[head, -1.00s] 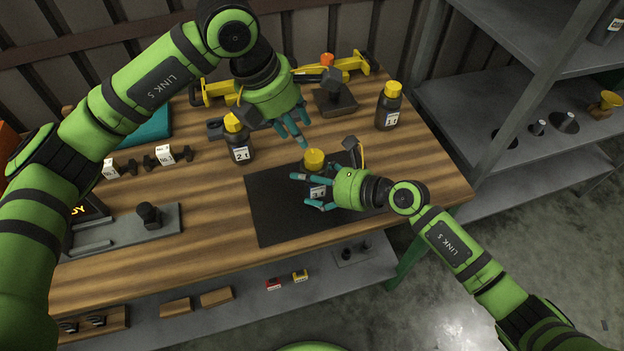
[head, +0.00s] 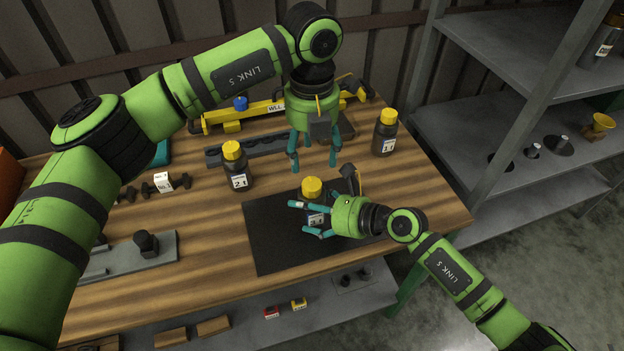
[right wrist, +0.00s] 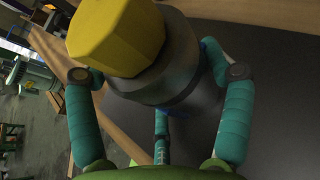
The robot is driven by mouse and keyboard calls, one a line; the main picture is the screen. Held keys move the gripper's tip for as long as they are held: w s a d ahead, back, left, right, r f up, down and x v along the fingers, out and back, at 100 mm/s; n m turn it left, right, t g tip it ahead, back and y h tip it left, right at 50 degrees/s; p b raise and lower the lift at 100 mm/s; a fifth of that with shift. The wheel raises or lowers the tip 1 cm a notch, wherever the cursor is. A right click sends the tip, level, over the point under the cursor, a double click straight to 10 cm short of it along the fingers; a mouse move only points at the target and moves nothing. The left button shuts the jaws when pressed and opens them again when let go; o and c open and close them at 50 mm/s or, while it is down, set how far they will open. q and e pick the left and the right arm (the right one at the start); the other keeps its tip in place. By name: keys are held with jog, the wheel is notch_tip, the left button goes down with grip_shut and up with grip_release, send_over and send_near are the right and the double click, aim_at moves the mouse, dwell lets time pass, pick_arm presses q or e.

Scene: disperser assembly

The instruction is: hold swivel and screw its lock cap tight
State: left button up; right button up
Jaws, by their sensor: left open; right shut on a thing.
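A dark, bottle-like body (head: 316,220) with a pale label stands on the black mat, with a faceted yellow cap (head: 312,187) on top. I take these for the swivel and its lock cap. My right gripper (head: 305,219) is shut around the body from the right. In the right wrist view, the teal fingers hug the grey body (right wrist: 165,85) below the yellow cap (right wrist: 115,35). My left gripper (head: 314,163) points down, open and empty, with fingers spread behind and above the cap. I cannot tell how tightly the cap sits.
The black mat (head: 275,240) is mostly bare. A dark piece with a yellow hook (head: 349,178) is just behind the held body. Capped bottles stand at left (head: 236,170) and back right (head: 385,135). A yellow bar tool (head: 215,118) lies at the back.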

aim_at(312, 183)
pick_arm(q)
notch_tip(312, 183, down, 9)
jog(key=shift+r, duration=0.15)
jog(key=c, duration=1.1)
